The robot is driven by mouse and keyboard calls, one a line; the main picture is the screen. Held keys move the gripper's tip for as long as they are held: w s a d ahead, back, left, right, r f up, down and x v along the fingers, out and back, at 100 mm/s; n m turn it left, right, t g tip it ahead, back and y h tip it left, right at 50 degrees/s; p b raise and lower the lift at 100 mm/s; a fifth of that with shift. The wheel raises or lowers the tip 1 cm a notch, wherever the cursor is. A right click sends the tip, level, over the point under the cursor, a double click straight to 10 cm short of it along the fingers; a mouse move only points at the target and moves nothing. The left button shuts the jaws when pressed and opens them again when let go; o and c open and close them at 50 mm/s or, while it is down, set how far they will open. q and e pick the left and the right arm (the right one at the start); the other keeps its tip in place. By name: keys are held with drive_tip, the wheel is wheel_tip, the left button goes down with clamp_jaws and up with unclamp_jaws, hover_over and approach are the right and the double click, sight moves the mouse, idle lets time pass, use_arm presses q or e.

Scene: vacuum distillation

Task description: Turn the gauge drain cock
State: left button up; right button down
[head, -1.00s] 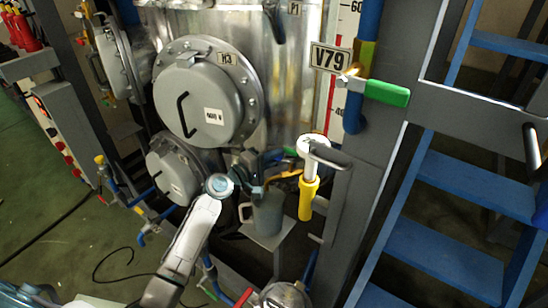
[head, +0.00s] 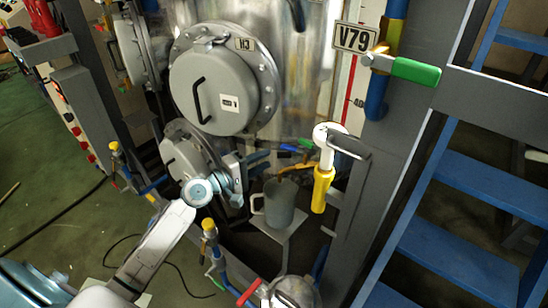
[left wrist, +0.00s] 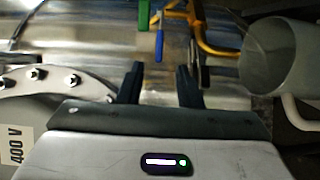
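My left gripper (head: 243,167) is in front of the vessel, left of a grey mug (head: 279,204). In the left wrist view its two fingers (left wrist: 160,84) are apart with nothing between them. Beyond the fingertips are a blue lever (left wrist: 159,46), a green lever (left wrist: 144,14) and yellow pipework (left wrist: 189,15); the blue lever is nearly in line with the gap, apart from the fingers. In the head view the blue lever (head: 288,148) and green lever (head: 305,143) are small, above the mug. I cannot tell which is the gauge drain cock. My right gripper is not in view.
A green-handled valve (head: 415,71) sits by the V79 plate (head: 354,37).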

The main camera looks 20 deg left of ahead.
sight(287, 150)
use_arm(q)
drive_tip(key=shift+s+a, duration=0.3)
drive_tip(key=shift+s, duration=0.25)
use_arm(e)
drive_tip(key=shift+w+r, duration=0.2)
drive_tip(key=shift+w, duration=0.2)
